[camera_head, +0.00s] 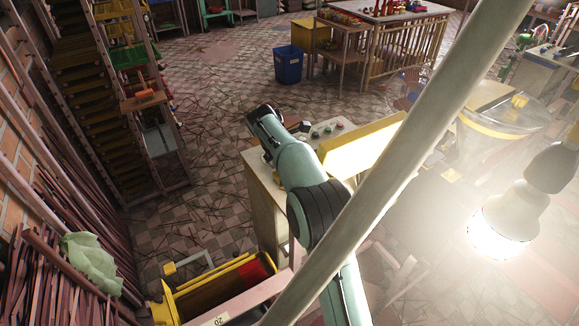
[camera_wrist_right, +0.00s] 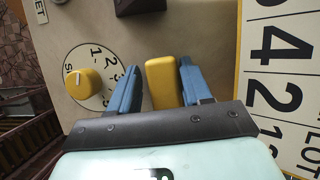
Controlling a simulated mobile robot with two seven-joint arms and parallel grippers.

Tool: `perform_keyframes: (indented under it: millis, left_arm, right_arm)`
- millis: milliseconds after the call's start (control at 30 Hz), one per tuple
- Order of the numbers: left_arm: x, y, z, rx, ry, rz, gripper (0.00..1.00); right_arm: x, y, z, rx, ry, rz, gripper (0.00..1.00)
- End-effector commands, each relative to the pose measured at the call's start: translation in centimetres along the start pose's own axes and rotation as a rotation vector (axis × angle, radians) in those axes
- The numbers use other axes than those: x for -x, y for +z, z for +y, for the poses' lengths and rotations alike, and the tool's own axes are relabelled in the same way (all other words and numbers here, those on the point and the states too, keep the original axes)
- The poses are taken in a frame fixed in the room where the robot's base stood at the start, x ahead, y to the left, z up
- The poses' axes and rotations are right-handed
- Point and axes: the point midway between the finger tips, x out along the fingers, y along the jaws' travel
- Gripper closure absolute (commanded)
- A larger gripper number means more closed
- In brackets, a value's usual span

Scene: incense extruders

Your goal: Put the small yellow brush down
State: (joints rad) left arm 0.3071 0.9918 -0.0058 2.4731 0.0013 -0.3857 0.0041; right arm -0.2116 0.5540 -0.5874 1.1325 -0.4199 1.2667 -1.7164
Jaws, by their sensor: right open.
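My right gripper (camera_wrist_right: 159,65) is open in the right wrist view, its two blue fingers on either side of a small yellow block-shaped thing (camera_wrist_right: 161,82), which may be the brush; no bristles show. The yellow thing is close to the right finger, with a clear gap to the left finger. It is against a beige panel (camera_wrist_right: 110,30); I cannot tell whether it rests on it. In the head view my right arm reaches over a control cabinet (camera_head: 265,205), and the yellow thing cannot be made out there. My left gripper is not in view.
A yellow dial (camera_wrist_right: 84,83) with a numbered ring is left of the fingers. A board with large numbers (camera_wrist_right: 280,80) is at the right. In the head view, a pale pole crosses in front and a lit bulb (camera_head: 504,222) hangs right. A blue bin (camera_head: 288,65) stands behind.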

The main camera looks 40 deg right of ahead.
Motion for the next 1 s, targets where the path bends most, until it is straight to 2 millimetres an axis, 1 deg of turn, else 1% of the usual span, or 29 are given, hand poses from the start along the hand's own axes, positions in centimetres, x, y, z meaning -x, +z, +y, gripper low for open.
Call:
perform_keyframes:
  millis: [33, 267, 400, 467, 533, 667, 800, 900, 1000]
  left_arm:
    - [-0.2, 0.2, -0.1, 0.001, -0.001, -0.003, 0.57]
    - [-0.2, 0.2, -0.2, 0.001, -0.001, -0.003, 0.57]
    - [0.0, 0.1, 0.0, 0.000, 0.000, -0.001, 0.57]
    - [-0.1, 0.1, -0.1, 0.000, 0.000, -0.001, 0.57]
    - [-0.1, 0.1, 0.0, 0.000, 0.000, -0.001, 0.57]
    - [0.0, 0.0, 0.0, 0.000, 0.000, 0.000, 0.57]
    - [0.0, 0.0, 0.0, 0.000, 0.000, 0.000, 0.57]
    - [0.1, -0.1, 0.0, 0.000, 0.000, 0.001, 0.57]
    - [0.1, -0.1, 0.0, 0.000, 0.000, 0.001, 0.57]
  right_arm:
    - [-1.2, -0.8, -0.8, 0.005, -0.039, 0.013, 0.37]
    - [-1.2, -0.7, -0.8, 0.003, -0.040, 0.012, 0.37]
    - [-0.4, -0.4, -0.7, 0.004, -0.037, 0.011, 0.37]
    - [0.6, -0.4, -0.6, 0.005, -0.034, 0.012, 0.37]
    - [2.2, -0.3, -0.5, 0.004, -0.029, 0.011, 0.37]
    - [5.5, 0.2, -1.2, 0.003, -0.023, 0.010, 0.37]
    - [9.0, 0.2, -0.9, 0.004, -0.019, 0.007, 0.37]
    - [11.0, 0.3, -0.9, 0.003, -0.020, 0.006, 0.37]
    - [12.2, 0.4, -0.9, 0.003, -0.020, 0.005, 0.37]
